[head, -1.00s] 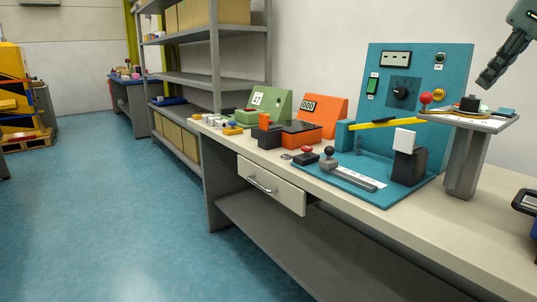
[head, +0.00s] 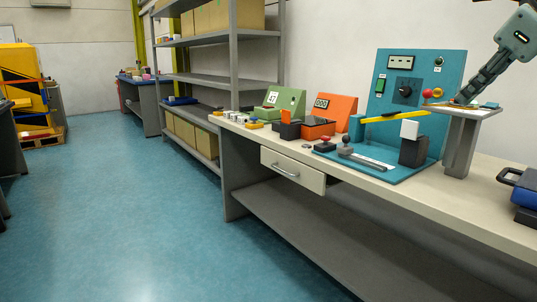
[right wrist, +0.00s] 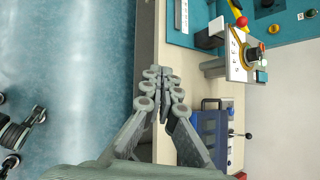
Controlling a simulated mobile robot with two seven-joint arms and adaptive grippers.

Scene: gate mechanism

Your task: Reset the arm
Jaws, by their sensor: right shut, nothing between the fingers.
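The teal gate panel (head: 421,70) stands on the bench with a dial, a green button and a small display. A yellow arm (head: 395,117) lies nearly level across its front, beside a white block (head: 409,129) on a black post. A red ball (head: 427,93) shows at the arm's right end; it is also in the right wrist view (right wrist: 242,22). My right gripper (head: 463,98) is shut and empty, and overlaps the raised stand plate (head: 470,109) in the head view. In the right wrist view its fingertips (right wrist: 163,75) meet, apart from the plate.
A blue case (right wrist: 212,130) lies on the bench near my right gripper. Dark jointed parts, possibly my left gripper, show at the wrist view's left edge.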

